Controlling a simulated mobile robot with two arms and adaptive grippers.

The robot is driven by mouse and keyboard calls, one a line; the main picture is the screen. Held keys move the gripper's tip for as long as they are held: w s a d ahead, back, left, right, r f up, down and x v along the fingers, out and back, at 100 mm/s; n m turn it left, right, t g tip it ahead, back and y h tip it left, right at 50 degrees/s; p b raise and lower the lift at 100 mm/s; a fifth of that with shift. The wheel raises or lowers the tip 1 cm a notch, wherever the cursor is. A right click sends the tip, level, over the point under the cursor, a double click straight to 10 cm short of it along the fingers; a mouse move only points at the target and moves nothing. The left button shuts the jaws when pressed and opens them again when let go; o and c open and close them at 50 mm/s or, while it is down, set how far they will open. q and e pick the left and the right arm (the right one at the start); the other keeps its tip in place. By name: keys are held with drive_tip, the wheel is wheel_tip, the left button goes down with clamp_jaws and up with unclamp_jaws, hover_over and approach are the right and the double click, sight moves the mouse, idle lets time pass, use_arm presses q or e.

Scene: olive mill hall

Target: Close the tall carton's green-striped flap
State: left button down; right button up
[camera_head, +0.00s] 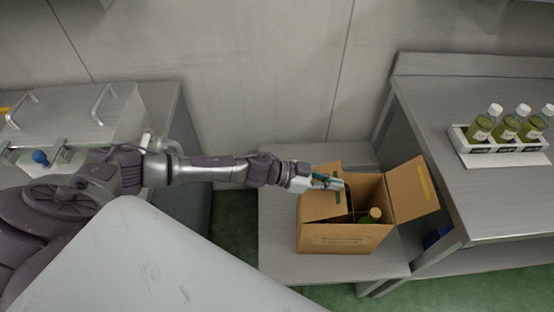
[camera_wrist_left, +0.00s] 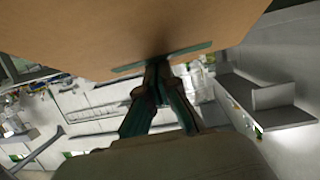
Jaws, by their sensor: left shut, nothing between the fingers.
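The tall cardboard carton (camera_head: 340,240) stands on a low metal bench. Its green-striped flap (camera_head: 316,206) is at the left side of the opening, tilted, with part of the opening uncovered. My left gripper (camera_head: 338,184) is shut and empty, at the flap beside its green stripe. In the left wrist view the flap (camera_wrist_left: 150,25) fills the top, and the shut fingertips (camera_wrist_left: 158,66) are at the green stripe (camera_wrist_left: 160,57); whether they touch it I cannot tell. My right gripper is not in view.
A yellow-striped flap (camera_head: 408,188) stands out open at the carton's right. A bottle with a tan cap (camera_head: 375,213) is inside the carton. A rack of green bottles (camera_head: 500,150) stands on the right metal table (camera_head: 440,110). The low bench (camera_head: 280,235) is clear left of the carton.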

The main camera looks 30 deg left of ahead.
use_arm(q)
drive_tip(key=p, duration=0.1)
drive_tip(key=d+y+p, duration=0.1)
drive_tip(key=shift+w+f+g+p, duration=0.2)
drive_tip(key=shift+w+g+p, duration=0.05)
drive_tip(key=shift+g+p, duration=0.1)
drive_tip(key=shift+w+d+f+b, duration=0.1)
drive_tip(key=shift+d+f+b, duration=0.15)
drive_tip(key=shift+f, duration=0.3)
drive_tip(key=shift+w+d+f+b, duration=0.1)
drive_tip(key=shift+f+b, duration=0.1)
drive_tip(key=shift+f, duration=0.35)
drive_tip(key=shift+w+d+f+b, duration=0.1)
drive_tip(key=shift+d+f+b, duration=0.1)
drive_tip(key=shift+f, duration=0.4)
drive_tip(key=shift+w+d+f+b, duration=0.1)
drive_tip(key=shift+d+f+b, duration=0.1)
drive_tip(key=shift+f, duration=0.35)
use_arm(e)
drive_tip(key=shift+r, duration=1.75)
use_arm(q)
drive_tip(key=shift+r, duration=0.1)
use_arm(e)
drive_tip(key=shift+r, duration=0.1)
